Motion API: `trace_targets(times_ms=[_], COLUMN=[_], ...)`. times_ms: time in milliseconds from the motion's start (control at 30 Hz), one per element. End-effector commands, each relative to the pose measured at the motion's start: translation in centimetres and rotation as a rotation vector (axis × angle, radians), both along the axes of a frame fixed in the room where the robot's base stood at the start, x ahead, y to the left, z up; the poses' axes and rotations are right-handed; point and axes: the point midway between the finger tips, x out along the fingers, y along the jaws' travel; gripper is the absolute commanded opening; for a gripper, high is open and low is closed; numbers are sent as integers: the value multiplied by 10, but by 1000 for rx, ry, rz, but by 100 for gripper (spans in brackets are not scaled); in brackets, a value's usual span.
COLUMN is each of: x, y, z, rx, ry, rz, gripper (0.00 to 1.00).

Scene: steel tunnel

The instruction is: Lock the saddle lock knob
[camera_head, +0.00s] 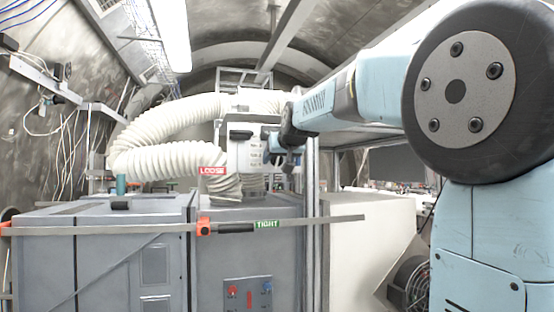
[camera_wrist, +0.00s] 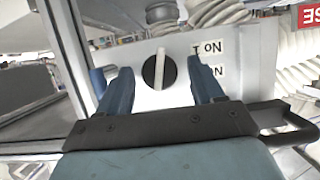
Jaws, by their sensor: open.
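In the wrist view, a round black knob (camera_wrist: 160,69) with a pale bar across it sits on a light panel. My gripper (camera_wrist: 160,82) is open, with its two blue fingers to either side of the knob and a little below it in the picture. I cannot tell if they touch it. In the head view, my gripper (camera_head: 277,152) is at the right side of the white box (camera_head: 240,160). An orange clamp (camera_head: 203,227) sits on a long bar near a green TIGHT label (camera_head: 267,224). No label reads saddle lock.
A red LOOSE sign (camera_head: 212,171) hangs by the ribbed white hose (camera_head: 165,161). A grey cabinet (camera_head: 250,255) with red and blue buttons stands below. A dark handle (camera_wrist: 285,127) is close to the gripper's right side. A metal post (camera_head: 312,200) stands nearby.

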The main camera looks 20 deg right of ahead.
Motion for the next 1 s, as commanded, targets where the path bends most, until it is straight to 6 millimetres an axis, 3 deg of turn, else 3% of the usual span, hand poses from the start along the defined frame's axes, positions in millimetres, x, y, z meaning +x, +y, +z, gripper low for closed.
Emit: trace_targets(times_ms=[333,900,1000], x=[3,2,2], y=[0,-1,2], z=[-1,-1,-1], rx=[0,0,0], ry=[-1,0,0], rz=[-1,-1,0], gripper=[66,11,11])
